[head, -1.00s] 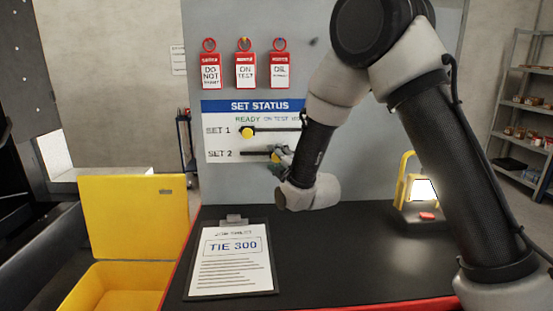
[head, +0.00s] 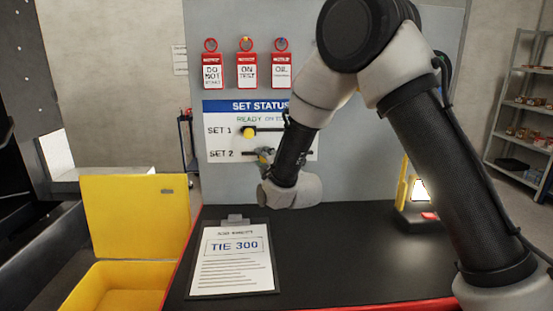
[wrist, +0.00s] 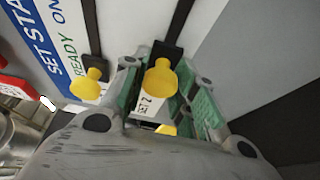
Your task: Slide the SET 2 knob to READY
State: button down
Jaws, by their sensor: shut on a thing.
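The SET STATUS board (head: 222,106) stands upright behind the table, with READY at the left of its position words. The SET 1 knob (head: 249,132) is yellow and sits at the left end of its slot, below READY. My gripper (head: 265,158) is at the SET 2 row in the head view and mostly hides the knob there. In the wrist view the yellow SET 2 knob (wrist: 160,80) is between the green-padded fingers of my gripper (wrist: 165,88), which is shut on it. It is towards the READY side; I cannot tell its exact position.
Red tags (head: 246,70) hang above the board. A clipboard (head: 233,285) lies on the black table (head: 340,245). An open yellow box (head: 135,215) stands at the left, and a lit yellow lamp (head: 420,190) at the right. The table's middle is clear.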

aim_at(244, 153)
jog(key=a, duration=0.5)
jog(key=c, duration=1.1)
grip_release()
jog(key=shift+a, duration=0.1)
jog(key=v, duration=1.2)
